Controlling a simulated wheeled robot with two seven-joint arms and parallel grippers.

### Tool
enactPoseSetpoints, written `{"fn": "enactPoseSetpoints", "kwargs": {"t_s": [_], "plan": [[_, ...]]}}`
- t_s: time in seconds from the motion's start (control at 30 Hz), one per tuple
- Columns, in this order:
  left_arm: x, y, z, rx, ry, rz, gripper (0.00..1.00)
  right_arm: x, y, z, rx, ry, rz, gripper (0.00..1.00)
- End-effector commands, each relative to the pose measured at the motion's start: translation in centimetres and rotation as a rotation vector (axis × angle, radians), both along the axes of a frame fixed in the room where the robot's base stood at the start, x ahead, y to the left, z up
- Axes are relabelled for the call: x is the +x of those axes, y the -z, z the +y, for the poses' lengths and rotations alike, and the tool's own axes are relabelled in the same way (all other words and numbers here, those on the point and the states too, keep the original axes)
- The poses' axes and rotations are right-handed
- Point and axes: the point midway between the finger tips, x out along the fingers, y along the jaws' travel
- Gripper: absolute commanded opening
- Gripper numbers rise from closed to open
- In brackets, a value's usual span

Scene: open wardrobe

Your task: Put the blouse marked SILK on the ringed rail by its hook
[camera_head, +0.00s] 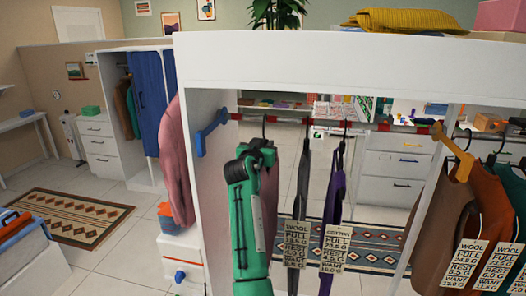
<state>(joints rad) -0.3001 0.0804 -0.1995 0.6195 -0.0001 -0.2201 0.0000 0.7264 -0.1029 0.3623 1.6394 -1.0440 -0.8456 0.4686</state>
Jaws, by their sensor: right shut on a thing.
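The ringed rail (301,121), grey with red bands, runs between a blue bracket on the left and a yellow bracket on the right. My right gripper (262,150), on a green arm, is shut just below the rail. A dark hook shows above it at the rail; I cannot tell if it rests on it. A mauve-pink garment (270,194), mostly hidden behind my arm, hangs at the gripper; no tag on it shows. A grey garment tagged WOOL (304,185) and a purple one tagged COTTON (334,200) hang right of it. No SILK tag is readable. My left gripper is out of view.
Brown, rust and green garments (480,215) with tags hang at the right, past the yellow bracket (453,150). A pink garment (175,165) hangs outside the left wardrobe panel (205,190). A patterned rug (375,250) lies beyond.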

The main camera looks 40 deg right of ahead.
Motion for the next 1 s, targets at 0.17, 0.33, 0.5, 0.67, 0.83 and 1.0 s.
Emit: {"fn": "enactPoseSetpoints", "kwargs": {"t_s": [0.17, 0.33, 0.5, 0.67, 0.83, 1.0], "plan": [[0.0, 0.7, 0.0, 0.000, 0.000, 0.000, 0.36, 1.2, 0.0, -1.4, -0.001, 0.001, -0.003, 0.00], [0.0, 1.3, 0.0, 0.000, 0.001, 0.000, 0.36, 2.4, 0.0, -2.7, -0.001, 0.001, -0.002, 0.00], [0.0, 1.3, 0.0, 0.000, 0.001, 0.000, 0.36, 2.8, -0.1, -3.1, -0.001, -0.001, -0.002, 0.00], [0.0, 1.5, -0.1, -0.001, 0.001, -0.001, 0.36, 3.0, -0.1, -3.4, -0.001, 0.000, -0.002, 0.00], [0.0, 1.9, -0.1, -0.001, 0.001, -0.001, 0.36, 3.6, 0.0, -4.1, -0.002, 0.001, -0.001, 0.00], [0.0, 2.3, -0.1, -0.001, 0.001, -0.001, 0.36, 4.2, 0.0, -4.8, -0.001, 0.000, -0.002, 0.00]]}}
